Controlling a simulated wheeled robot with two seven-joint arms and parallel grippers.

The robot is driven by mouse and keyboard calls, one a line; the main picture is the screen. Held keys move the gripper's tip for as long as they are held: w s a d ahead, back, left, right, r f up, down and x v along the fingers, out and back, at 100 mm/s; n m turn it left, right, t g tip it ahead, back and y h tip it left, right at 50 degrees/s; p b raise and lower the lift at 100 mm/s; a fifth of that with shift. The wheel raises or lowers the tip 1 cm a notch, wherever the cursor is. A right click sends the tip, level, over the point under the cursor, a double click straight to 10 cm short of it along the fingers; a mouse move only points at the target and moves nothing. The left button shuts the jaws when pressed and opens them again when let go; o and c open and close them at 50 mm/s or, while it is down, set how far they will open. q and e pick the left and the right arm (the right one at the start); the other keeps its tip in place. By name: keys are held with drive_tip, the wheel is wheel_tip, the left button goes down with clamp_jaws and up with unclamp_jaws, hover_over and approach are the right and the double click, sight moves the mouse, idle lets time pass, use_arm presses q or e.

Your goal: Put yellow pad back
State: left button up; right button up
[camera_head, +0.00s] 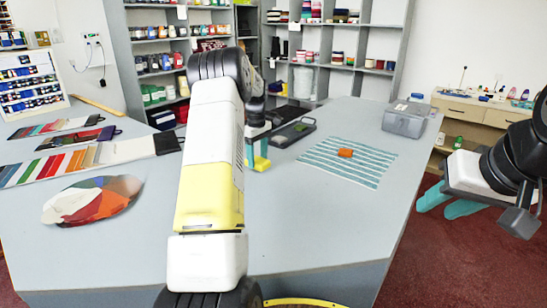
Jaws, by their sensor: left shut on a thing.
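My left gripper (257,148), teal-tipped and partly hidden behind my own arm, is shut on the yellow pad (262,164) near the middle of the counter. The pad shows low between the fingers; I cannot tell whether it touches the counter. A dark grey tray (307,122) lies just right of and behind this gripper. An orange pad (345,152) lies on a teal-and-white striped mat (337,171) to the right. My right gripper (447,204) is off the counter's right side, its teal fingers apart and nothing seen between them.
A grey lidded box (404,119) stands at the counter's back right. Colour swatch strips (77,159) and a round multicoloured fan (92,200) lie on the left. Shelves (337,45) stand behind. The counter's front right is bare.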

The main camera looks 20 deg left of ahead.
use_arm(q)
drive_tip(key=shift+f, duration=0.3)
drive_tip(key=o, duration=1.3)
drive_tip(key=shift+f, duration=0.15)
